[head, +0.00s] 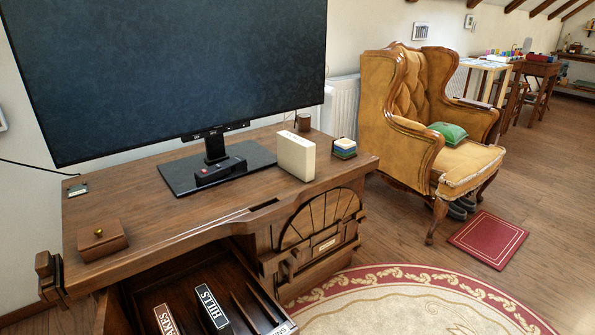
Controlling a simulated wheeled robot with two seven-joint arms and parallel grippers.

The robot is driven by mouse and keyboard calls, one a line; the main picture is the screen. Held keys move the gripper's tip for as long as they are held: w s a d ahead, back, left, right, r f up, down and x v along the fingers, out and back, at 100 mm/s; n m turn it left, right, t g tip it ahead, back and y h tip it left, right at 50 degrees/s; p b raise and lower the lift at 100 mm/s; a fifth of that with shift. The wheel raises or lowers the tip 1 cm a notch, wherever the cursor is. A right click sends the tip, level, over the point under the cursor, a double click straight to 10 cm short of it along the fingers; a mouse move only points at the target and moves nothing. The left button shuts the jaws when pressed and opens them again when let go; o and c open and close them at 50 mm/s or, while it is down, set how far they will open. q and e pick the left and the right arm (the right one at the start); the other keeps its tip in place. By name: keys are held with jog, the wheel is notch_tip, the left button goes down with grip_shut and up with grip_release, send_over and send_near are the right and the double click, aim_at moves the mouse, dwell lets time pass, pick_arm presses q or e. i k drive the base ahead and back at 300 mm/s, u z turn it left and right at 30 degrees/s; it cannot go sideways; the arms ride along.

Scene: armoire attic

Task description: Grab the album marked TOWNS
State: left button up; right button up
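An open drawer (140,294) in the wooden desk holds albums standing on edge. A black one labelled HILLS (213,308) is in the middle, and one whose label ends in AKES (166,320) is to its left. At the drawer's right, a pale label (281,329) shows only a few letters, seemingly ending in NS, and is cut off by the lower picture edge. I cannot read a full TOWNS anywhere. Neither of my grippers is in view.
The desk (130,210) carries a large screen (170,70), a cream box (296,156), a small wooden box (102,239) and stacked coasters (344,148). A yellow armchair (425,120) stands behind right; a red bordered flat thing (488,239) lies on the floor beside a round rug (420,305).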

aim_at(296, 154)
jog(key=z, duration=1)
jog(key=i, duration=1.55)
jog(key=u, duration=1.5)
